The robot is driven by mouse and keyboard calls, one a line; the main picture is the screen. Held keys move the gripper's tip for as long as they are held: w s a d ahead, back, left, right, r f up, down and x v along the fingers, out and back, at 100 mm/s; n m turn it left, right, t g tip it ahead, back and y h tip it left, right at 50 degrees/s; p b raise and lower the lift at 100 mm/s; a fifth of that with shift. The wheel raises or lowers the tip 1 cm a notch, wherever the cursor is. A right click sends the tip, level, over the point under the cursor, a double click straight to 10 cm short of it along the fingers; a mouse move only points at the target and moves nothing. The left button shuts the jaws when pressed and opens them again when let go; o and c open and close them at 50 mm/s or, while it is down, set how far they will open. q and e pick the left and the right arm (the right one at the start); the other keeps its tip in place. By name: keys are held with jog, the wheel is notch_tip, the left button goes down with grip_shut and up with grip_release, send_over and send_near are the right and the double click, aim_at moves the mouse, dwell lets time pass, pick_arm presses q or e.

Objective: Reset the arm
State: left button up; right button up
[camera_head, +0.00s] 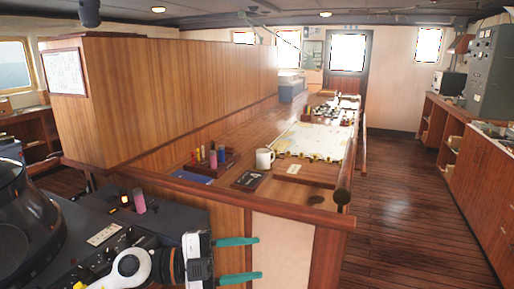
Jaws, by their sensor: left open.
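My left arm comes in at the lower left, white with a dark wrist. My left gripper (250,259) has two teal fingers, spread apart and pointing right. Nothing is between them. The gripper is in front of the wooden end panel (283,245) of the chart counter, below its top edge. I cannot tell whether the fingers touch the panel. My right gripper is not in view.
On the counter stand a white mug (264,159), several colored cylinders in a holder and a chart (318,140). A dark console (60,240) lies at the lower left beside my arm. The wooden floor (400,200) on the right is clear, with cabinets (480,185) beyond.

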pick_arm(q)
jog(key=w+a+f+n+t+y, duration=0.15)
jog(key=a+n+t+y, duration=0.25)
jog(key=n+t, duration=0.5)
jog(key=w+a+r+n+t+y, duration=0.15)
jog(key=a+n+t+y, duration=0.3)
jog(key=n+t, duration=0.5)
jog(key=s+a+f+n+g+y, duration=0.25)
jog(key=a+f+n+y, duration=0.2)
jog(key=f, duration=0.35)
jog(key=s+a+f+n+g+y, duration=0.25)
jog(key=a+f+g+y, duration=0.2)
jog(key=f, duration=0.35)
jog(key=s+f+g, duration=0.5)
jog(key=s+f, duration=0.2)
jog(key=s, duration=0.3)
jog(key=s+f+g, duration=0.5)
jog(key=s+f, duration=0.1)
jog(key=s, duration=0.4)
notch_tip(320, 180, down, 28)
jog(key=s+g, duration=0.2)
jog(key=s, duration=0.1)
jog(key=s+a+f+g, duration=0.1)
jog(key=s+a+f, duration=0.2)
jog(key=s+f, duration=1.1)
jog(key=shift+s+a+f+y, duration=0.35)
jog(key=shift+s+f, duration=0.05)
jog(key=shift+s, duration=0.4)
jog(key=shift+c, duration=0.6)
